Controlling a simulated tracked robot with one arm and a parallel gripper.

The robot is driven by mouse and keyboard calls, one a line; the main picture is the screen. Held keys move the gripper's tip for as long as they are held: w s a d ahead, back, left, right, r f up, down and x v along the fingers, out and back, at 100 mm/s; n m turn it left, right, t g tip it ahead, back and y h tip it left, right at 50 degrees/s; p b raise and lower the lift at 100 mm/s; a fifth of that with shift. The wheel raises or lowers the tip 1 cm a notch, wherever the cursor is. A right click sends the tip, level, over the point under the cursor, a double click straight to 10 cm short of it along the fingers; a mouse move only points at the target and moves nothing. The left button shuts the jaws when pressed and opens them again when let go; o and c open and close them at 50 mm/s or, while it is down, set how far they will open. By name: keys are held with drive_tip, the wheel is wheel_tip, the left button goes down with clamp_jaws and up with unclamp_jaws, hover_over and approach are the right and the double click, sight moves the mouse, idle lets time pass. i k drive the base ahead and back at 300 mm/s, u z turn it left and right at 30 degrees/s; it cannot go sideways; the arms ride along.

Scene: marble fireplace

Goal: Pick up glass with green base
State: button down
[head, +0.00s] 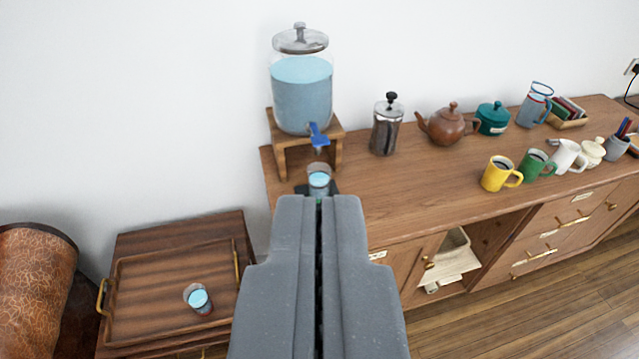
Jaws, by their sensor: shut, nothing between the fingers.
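A small clear glass (319,181) with light blue liquid stands below the blue tap of the drink dispenser, on a dark greenish base or mat whose edge shows beside it. I cannot tell whether that base is part of the glass. A second glass (198,299) with blue liquid stands on the wooden tray at the lower left; no green base shows on it. My gripper (319,201) is shut and empty. Its tips appear just below the first glass in the picture and may hide part of its base; I cannot tell the gap.
The dispenser (302,100) sits on a wooden stand (285,150) at the sideboard's left end. A French press (387,125), brown teapot (447,125), yellow mug (497,174) and green mug (533,164) stand to the right. The sideboard top (420,200) is clear between.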

sight(318, 174)
drive_tip(key=z, duration=2.2)
drive_tip(key=k, duration=1.2)
drive_tip(key=u, duration=1.1)
drive_tip(key=i, duration=1.7)
drive_tip(key=z, duration=0.1)
